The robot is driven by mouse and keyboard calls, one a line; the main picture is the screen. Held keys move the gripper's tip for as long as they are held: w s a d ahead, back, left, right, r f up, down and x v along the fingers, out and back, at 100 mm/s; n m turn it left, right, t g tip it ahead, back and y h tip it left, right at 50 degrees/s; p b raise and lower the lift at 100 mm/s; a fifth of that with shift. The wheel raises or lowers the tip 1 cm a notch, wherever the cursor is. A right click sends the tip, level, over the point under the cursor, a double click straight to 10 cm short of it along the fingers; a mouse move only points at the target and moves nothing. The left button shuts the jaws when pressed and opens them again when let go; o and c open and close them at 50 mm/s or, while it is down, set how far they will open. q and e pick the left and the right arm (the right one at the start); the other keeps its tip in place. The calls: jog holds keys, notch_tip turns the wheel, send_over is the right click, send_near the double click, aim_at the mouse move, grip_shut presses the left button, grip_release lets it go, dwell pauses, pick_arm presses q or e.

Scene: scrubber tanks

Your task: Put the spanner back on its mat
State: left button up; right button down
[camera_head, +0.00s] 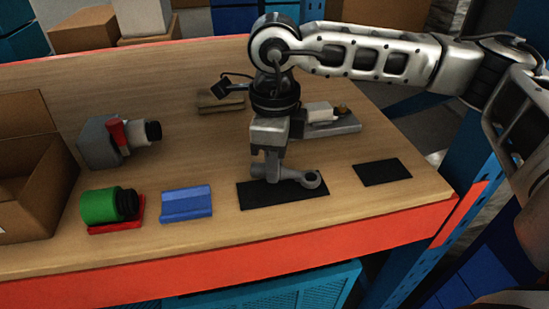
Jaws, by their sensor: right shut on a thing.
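The grey spanner (300,176) is at the black mat (285,194) near the front of the wooden bench. Its ring end points right, over the mat's right part. My right gripper (271,172) reaches down from above and is shut on the spanner at its left part, which the fingers partly hide. I cannot tell whether the spanner touches the mat or is held just above it. A second, smaller black mat (382,172) lies bare to the right. My left gripper is not in view.
On the bench are a blue block (186,203), a green cylinder (100,206) on a red base, a grey device with a red handle (112,142), and a grey fixture (332,122) behind my gripper. An open cardboard box (35,175) stands at left. The orange front edge (240,255) is near.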

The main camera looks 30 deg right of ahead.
jog(key=shift+f, duration=0.3)
jog(key=c, duration=1.1)
grip_release()
